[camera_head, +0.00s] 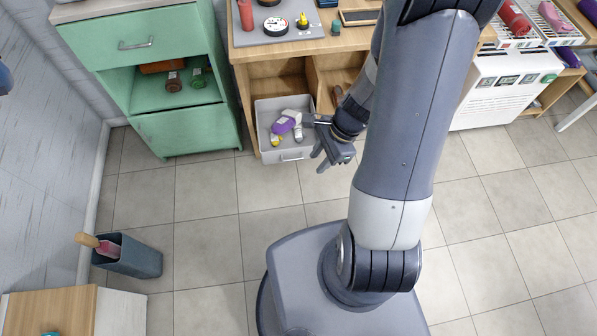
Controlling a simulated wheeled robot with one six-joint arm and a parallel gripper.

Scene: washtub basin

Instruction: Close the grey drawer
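The grey drawer (291,154) sticks out of the wooden cabinet (242,84) under the desk top and stands open. It has a handle on its front and holds a purple item (283,126) with some white and yellow things. My gripper (316,140) is beside the drawer's right side, near its front right corner. Its fingers look spread apart, with nothing seen between them. I cannot tell whether a finger touches the drawer wall. My arm hides part of the cabinet to the right.
A green cabinet (178,128) with an open shelf stands to the left. A white unit (503,92) stands to the right. A dark bin (135,257) is on the floor at the left, and a low wooden-topped unit (50,309) is at the lower left. The tiled floor before the drawer is clear.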

